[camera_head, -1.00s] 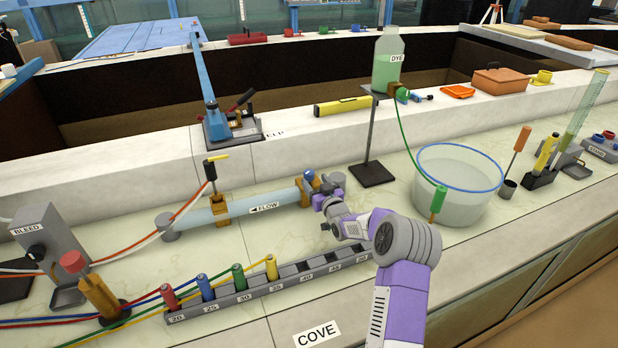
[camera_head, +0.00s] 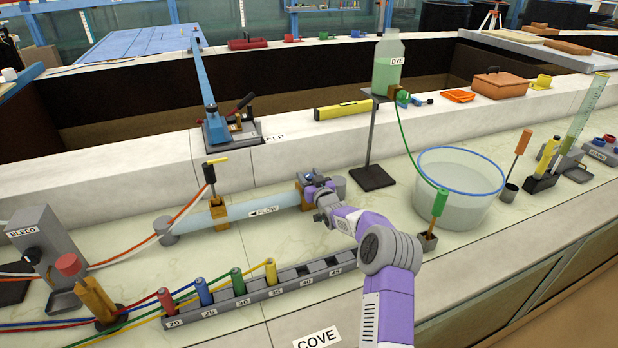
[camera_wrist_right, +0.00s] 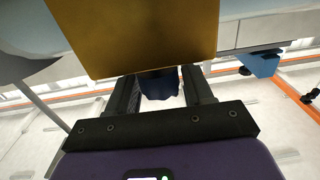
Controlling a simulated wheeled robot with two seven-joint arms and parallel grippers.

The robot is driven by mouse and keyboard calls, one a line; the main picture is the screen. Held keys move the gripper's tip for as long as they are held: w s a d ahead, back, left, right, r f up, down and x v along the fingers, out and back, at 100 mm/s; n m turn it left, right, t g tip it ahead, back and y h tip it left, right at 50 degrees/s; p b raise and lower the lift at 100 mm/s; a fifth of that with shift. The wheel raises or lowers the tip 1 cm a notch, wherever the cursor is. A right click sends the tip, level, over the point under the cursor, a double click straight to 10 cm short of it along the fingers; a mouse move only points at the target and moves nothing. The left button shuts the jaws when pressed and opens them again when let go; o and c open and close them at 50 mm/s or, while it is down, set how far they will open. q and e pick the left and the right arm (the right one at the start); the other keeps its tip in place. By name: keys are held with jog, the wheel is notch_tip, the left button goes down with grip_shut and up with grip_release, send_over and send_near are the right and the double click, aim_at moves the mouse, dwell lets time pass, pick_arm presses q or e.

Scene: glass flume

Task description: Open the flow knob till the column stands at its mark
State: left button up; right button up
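The clear blue-grey tube marked FLOW (camera_head: 240,209) lies along the bench. A brass block (camera_head: 306,192) stands at its right end with a small blue flow knob (camera_head: 309,177) on it. My right gripper (camera_head: 316,184) is at this knob. In the right wrist view, a dark blue part (camera_wrist_right: 160,84), apparently the knob, lies between my fingers below the brass block (camera_wrist_right: 140,35). The block hides the fingertips, so their contact is unclear. A tilted clear column with scale marks (camera_head: 587,112) stands at the far right; its level is too small to read. My left gripper is not in view.
A rack with coloured plugs (camera_head: 253,295) lies in front of the tube. A dye bottle (camera_head: 388,65) on a stand and a round water tub (camera_head: 460,205) are behind and right of my arm. A green-topped tool (camera_head: 438,208) stands by the tub.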

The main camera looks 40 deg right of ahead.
jog(key=c, duration=0.6)
jog(key=n+y+p, duration=0.2)
jog(key=y+p, duration=0.1)
jog(key=shift+r+t, duration=0.3)
jog(key=shift+y+p, duration=0.4)
jog(key=shift+p, duration=0.2)
jog(key=shift+f+n+y+p, duration=0.15)
jog(key=shift+n+y+p, duration=0.15)
jog(key=shift+n+y, duration=0.15)
jog(key=o, duration=0.9)
jog(key=shift+f, duration=0.15)
jog(key=shift+s+a+p, duration=0.15)
jog(key=shift+s+p, duration=0.6)
jog(key=shift+s, duration=3.05)
